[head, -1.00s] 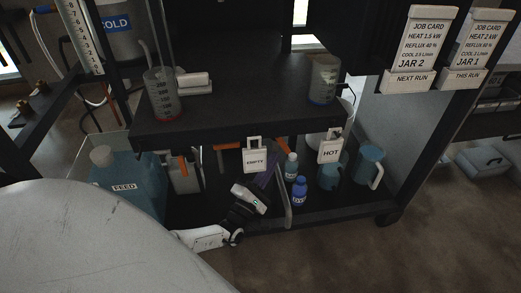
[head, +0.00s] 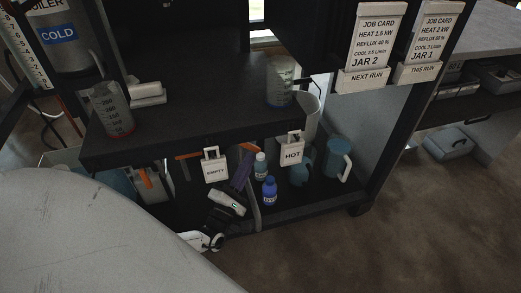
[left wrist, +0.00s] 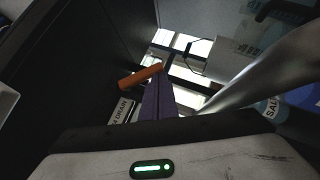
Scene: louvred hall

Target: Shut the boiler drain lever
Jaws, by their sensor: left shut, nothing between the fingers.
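An orange lever (left wrist: 141,76) shows in the left wrist view, beside a partly hidden label reading DRAIN (left wrist: 122,112). An orange bar (head: 188,156) in the head view, under the upper shelf and partly behind the EMPTY tag (head: 215,168), looks like the same lever. My left gripper (head: 245,157) is low under the shelf, its purple fingers shut and empty, just right of the bar. In the left wrist view the fingertips (left wrist: 157,74) are close to the lever's right end. I cannot tell whether they touch. My right gripper is not in view.
A blue bottle (head: 269,189), a paler bottle (head: 260,165) and a blue jug (head: 338,159) stand on the lower shelf right of the gripper. A HOT tag (head: 291,150) hangs from the upper shelf edge. Beakers (head: 280,82) stand above. The floor at right is clear.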

